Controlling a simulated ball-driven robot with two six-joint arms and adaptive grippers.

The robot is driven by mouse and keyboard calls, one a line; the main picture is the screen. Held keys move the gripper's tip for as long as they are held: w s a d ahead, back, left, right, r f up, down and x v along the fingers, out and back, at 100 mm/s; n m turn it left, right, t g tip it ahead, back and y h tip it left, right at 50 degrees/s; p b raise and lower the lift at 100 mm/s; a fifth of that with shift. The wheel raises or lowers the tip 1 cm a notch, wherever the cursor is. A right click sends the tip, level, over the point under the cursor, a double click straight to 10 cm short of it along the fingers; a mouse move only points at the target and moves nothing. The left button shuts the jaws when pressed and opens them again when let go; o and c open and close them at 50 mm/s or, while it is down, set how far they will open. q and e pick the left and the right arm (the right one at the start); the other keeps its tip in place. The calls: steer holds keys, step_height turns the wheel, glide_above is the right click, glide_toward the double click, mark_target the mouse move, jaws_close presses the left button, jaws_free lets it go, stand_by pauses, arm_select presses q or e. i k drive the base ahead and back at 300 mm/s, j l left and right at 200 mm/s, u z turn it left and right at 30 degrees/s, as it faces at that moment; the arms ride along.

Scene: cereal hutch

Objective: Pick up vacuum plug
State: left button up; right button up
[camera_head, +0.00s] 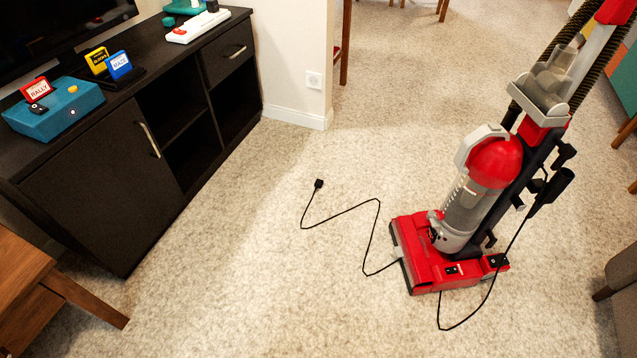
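The vacuum plug (319,184) is small and black and lies on the beige carpet near the middle of the head view. Its thin black cord (378,215) runs in bends across the carpet to the vacuum's base. The red and grey upright vacuum (480,190) stands on the carpet at the right. Neither of my grippers shows in this view.
A dark cabinet (100,170) with game cartridges on top stands at the left. A wooden table (25,275) is at lower left. Carpet around the plug is clear.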

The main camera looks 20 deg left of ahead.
mark_target(318, 183)
steer(key=i+j+u, duration=0.15)
steer(key=i+j, duration=0.3)
steer(key=i+j+u, duration=0.1)
steer(key=i+j, duration=0.25)
steer(key=i, duration=0.2)
steer(key=i+j+u, duration=0.15)
steer(key=i+j, duration=0.2)
steer(key=i, duration=0.15)
steer(key=i+j+u, duration=0.15)
steer(key=i, duration=0.4)
steer(key=j, duration=0.1)
